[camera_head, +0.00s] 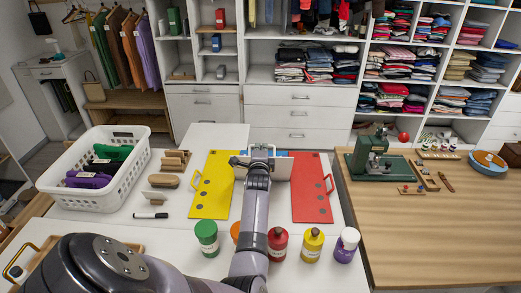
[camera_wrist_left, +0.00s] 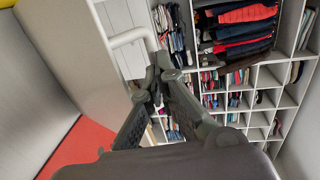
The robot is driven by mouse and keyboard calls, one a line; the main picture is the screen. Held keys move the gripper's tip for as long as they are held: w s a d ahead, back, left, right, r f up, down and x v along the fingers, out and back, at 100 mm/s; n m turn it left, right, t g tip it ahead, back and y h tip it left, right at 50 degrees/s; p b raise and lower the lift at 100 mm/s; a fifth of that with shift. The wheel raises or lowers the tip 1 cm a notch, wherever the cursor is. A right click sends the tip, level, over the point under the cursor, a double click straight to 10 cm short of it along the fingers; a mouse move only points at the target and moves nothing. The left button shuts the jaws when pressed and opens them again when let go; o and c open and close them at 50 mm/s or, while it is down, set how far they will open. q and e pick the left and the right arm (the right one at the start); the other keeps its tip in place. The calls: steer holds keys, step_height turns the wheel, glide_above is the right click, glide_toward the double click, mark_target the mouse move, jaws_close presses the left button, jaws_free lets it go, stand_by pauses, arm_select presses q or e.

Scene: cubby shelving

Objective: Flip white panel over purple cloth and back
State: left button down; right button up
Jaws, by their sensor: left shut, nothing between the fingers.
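The folding board has a yellow panel (camera_head: 211,186) on the left and a red panel (camera_head: 311,189) on the right, both lying flat with a handle. The white panel (camera_head: 280,171) shows between them behind my left arm and appears raised. My left gripper (camera_head: 262,151) is at its top edge, shut and empty. In the left wrist view the closed fingers (camera_wrist_left: 157,88) are beside a white handle (camera_wrist_left: 128,37), apart from it as far as I can tell. A purple cloth (camera_head: 88,180) lies in the basket; any cloth on the board is hidden. My right gripper is out of view.
The white basket (camera_head: 130,180) stands left, with brushes (camera_head: 165,181) and a marker (camera_head: 151,215) beside it. Capped bottles, including a green one (camera_head: 206,238) and a purple one (camera_head: 346,245), line the front. A wooden table (camera_head: 420,235) holds a green machine at right.

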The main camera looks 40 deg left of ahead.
arm_select(q)
steer(key=shift+r, duration=0.1)
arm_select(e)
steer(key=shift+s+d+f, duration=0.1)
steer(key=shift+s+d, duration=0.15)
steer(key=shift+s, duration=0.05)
arm_select(q)
steer(key=shift+w+a+b, duration=0.35)
steer(key=shift+w+b, duration=0.05)
steer(key=shift+b, duration=0.05)
steer(key=w+a+g+h+b, duration=0.1)
steer(key=w+a+b, duration=0.9)
steer(key=b, duration=0.6)
steer(key=shift+w+a+r, duration=0.25)
steer(key=shift+w, duration=1)
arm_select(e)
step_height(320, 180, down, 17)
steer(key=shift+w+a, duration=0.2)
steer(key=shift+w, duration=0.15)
